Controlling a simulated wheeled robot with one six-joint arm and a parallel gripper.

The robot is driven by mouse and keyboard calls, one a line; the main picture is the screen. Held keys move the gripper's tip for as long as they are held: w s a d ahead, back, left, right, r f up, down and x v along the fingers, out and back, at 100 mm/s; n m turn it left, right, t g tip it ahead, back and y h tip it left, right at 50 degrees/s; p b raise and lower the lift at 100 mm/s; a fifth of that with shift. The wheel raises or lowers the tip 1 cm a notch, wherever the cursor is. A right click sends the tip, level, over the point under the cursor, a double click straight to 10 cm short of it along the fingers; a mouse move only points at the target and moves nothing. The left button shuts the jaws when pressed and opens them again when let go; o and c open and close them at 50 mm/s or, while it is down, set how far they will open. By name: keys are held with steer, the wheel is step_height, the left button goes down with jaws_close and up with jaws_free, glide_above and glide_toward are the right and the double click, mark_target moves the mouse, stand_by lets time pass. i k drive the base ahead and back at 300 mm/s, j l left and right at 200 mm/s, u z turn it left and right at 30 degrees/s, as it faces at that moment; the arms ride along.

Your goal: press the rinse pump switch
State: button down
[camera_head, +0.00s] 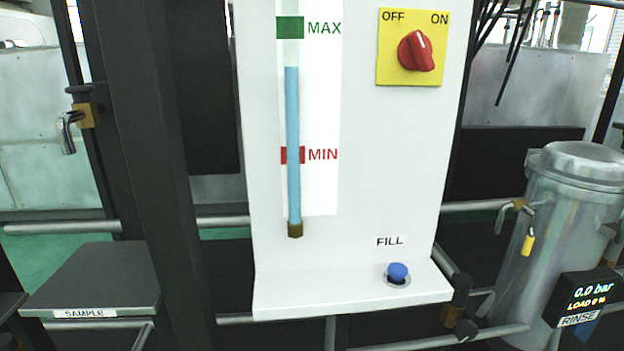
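No control in view is labelled as the rinse pump switch. A red rotary knob (416,51) sits on a yellow plate (396,20) marked OFF and ON, on a white panel (385,170). The white mark on the knob is near its top; I cannot tell which setting it shows. A black display box (589,289) at the lower right reads 0.0 bar and LOAD 0 %, with a RINSE label (579,318) on its front. A blue push button (398,272) sits on the panel's ledge below a FILL label (390,241). My gripper is not in view.
A sight tube (293,140) on the panel holds blue liquid between MIN and MAX. A metal canister (570,215) with a small valve stands at the right. A dark SAMPLE platform (95,275) is at the lower left. Dark posts and grey pipes flank the panel.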

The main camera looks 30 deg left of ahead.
mark_target(415, 52)
steer(key=u, duration=1.15)
